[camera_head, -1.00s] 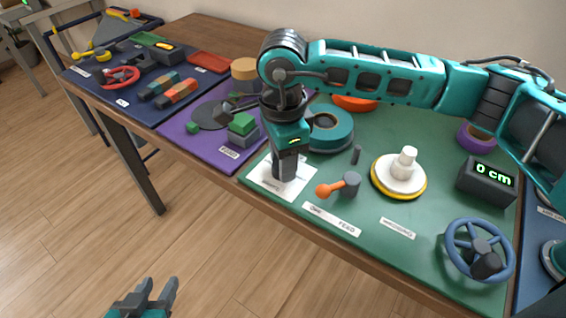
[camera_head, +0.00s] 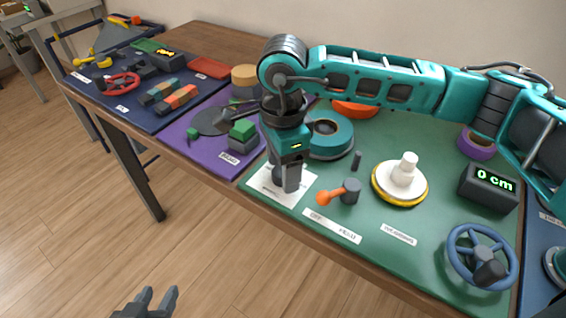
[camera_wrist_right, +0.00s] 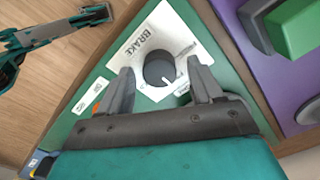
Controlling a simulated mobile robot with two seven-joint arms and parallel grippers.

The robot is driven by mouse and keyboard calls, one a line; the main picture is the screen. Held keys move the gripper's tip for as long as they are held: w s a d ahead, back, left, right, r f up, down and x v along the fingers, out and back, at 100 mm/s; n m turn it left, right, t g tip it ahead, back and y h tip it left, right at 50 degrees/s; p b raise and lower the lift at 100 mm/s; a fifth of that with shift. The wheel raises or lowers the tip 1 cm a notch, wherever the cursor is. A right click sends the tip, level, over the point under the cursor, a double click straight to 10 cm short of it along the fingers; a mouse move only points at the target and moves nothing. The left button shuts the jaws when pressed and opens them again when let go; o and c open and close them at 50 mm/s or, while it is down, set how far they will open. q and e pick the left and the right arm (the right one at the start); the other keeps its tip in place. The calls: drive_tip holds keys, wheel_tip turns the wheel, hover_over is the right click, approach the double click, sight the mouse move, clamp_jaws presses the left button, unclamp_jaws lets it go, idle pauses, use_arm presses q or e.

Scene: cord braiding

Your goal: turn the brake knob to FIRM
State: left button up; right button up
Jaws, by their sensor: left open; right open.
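The brake knob (camera_wrist_right: 160,69) is a dark round knob with a white pointer line. It sits on a white plate marked BRAKE (camera_wrist_right: 134,43). In the wrist view the pointer points down and right; the smaller words on the plate are too blurred to read. My right gripper (camera_wrist_right: 162,76) is open, one finger on each side of the knob, with visible gaps. In the head view my right gripper (camera_head: 284,178) is over the white plate (camera_head: 268,191) and largely hides the knob. My left gripper (camera_head: 152,303) is open and empty over the floor at the bottom edge.
An orange-handled lever (camera_head: 340,193) stands right of the plate. A display (camera_head: 488,186) reads 0 cm. A blue handwheel (camera_head: 482,256) is at the front right. Green blocks (camera_head: 243,132) sit on the purple mat.

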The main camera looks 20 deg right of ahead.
drive_tip(key=shift+r, duration=0.1)
wheel_tip(320, 180, up, 13)
drive_tip(key=p, duration=0.1)
idle(0.4)
drive_tip(key=shift+f, duration=0.2)
